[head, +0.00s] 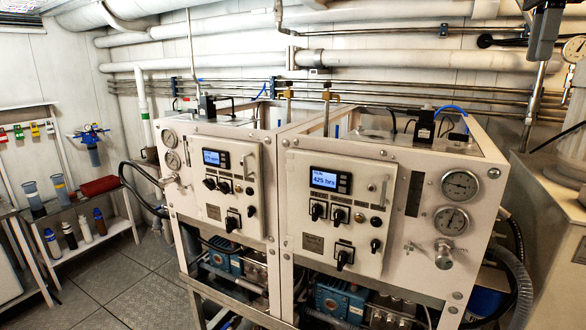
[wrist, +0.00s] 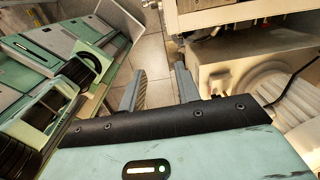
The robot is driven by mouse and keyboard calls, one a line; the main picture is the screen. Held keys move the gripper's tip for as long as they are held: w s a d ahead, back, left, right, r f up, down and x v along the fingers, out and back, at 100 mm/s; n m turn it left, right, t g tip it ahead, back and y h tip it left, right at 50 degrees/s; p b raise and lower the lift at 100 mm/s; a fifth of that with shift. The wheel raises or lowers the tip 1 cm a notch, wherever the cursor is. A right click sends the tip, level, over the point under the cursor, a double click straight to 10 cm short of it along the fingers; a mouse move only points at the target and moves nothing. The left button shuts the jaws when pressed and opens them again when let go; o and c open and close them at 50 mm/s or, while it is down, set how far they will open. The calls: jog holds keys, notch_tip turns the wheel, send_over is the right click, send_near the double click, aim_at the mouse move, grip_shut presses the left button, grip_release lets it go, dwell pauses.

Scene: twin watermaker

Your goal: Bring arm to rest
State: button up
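My gripper (wrist: 161,86) shows in the wrist view with its two grey fingers apart. Only floor shows between them, and it holds nothing. My own teal body fills the left side, close beside the gripper. I cannot make out the gripper in the head view. In the head view, the twin watermaker stands ahead as a left cabinet (head: 210,212) and a right cabinet (head: 360,218), each with a lit display, knobs and round gauges.
A low shelf (head: 88,243) with bottles, cups and a red box stands at the left. Pipes (head: 390,58) run along the back wall. The tiled floor (head: 125,290) is clear at front left. In the wrist view, a pale box-like surface (wrist: 235,85) lies right of the fingers.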

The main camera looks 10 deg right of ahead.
jog(key=a+f+n+y+b, duration=0.1)
jog(key=a+f+n+b, duration=0.5)
jog(key=a+f+n, duration=1.5)
jog(key=s+a+f+n+b, duration=0.1)
jog(key=s+a+f+n, duration=0.3)
jog(key=f, duration=0.5)
jog(key=s+a+f+n+b, duration=0.2)
jog(key=s+a+f+n, duration=0.2)
jog(key=s+f, duration=0.4)
jog(key=s+a+f+n+b, duration=0.2)
jog(key=s+a+f+n, duration=0.2)
jog(key=s+f, duration=0.3)
notch_tip(320, 180, down, 4)
jog(key=shift+a, duration=0.15)
